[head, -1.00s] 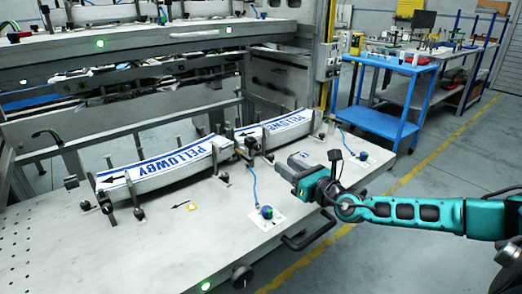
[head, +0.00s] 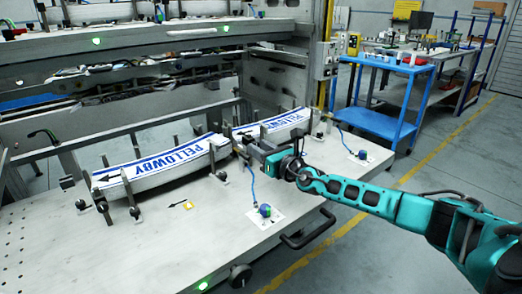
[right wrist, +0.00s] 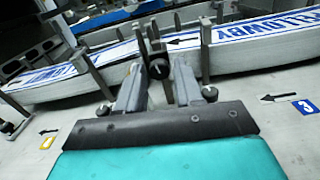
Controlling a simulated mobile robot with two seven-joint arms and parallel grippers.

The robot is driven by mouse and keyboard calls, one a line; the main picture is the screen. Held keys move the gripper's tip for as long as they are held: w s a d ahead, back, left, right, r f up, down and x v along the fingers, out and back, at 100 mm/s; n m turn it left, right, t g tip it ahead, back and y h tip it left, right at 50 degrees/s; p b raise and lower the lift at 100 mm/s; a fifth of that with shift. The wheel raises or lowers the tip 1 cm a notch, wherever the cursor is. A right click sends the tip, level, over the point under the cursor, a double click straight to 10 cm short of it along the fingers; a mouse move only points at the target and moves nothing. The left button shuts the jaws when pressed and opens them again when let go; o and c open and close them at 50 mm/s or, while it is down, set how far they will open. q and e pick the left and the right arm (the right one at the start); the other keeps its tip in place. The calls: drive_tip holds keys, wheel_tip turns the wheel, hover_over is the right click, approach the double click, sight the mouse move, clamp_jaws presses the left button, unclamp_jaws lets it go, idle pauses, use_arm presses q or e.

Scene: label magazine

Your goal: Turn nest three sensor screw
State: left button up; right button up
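My right gripper (head: 250,151) reaches in over the table at the gap between two label stacks, and it shows in the right wrist view (right wrist: 158,80). Its two fingers are apart. A black round-headed screw (right wrist: 158,68) on an upright post shows between and just beyond the fingertips; I cannot tell whether they touch it. A blue plate marked 3 (right wrist: 305,107) lies on the table to the right of the gripper, with a black arrow beside it. In the head view the gripper hides the screw's area. My left gripper is not in view.
The near label stack (head: 160,167) and the far label stack (head: 275,129) stand between metal posts. A blue-green knob with a blue cable (head: 265,211) sits on the table's front part. A yellow-framed plate (head: 187,207) lies left. The table front (head: 150,250) is mostly clear.

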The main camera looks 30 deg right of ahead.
drive_tip(key=shift+c, duration=0.4)
clamp_jaws()
